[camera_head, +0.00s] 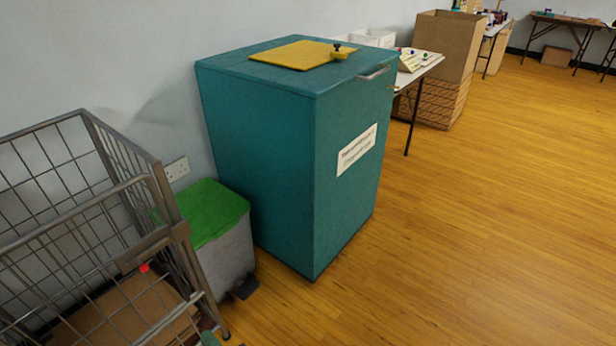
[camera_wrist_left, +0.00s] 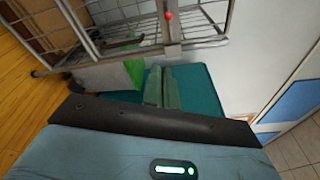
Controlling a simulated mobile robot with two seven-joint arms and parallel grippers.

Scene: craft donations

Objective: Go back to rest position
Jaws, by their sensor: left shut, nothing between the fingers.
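My left gripper (camera_wrist_left: 162,72) shows in the left wrist view as two green fingers side by side, shut with nothing between them. In the head view only a small green tip of the left gripper (camera_head: 209,339) shows at the bottom edge, in front of the wire cage trolley. Most of that arm is out of the frame. My right gripper is in neither view.
A grey wire cage trolley (camera_head: 166,196) with a red knob stands at left. Beside it are a green-lidded grey bin (camera_head: 226,262) and a teal cabinet (camera_head: 262,172) with a yellow panel (camera_head: 290,54) on top. The wooden floor (camera_head: 480,220) at right is clear.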

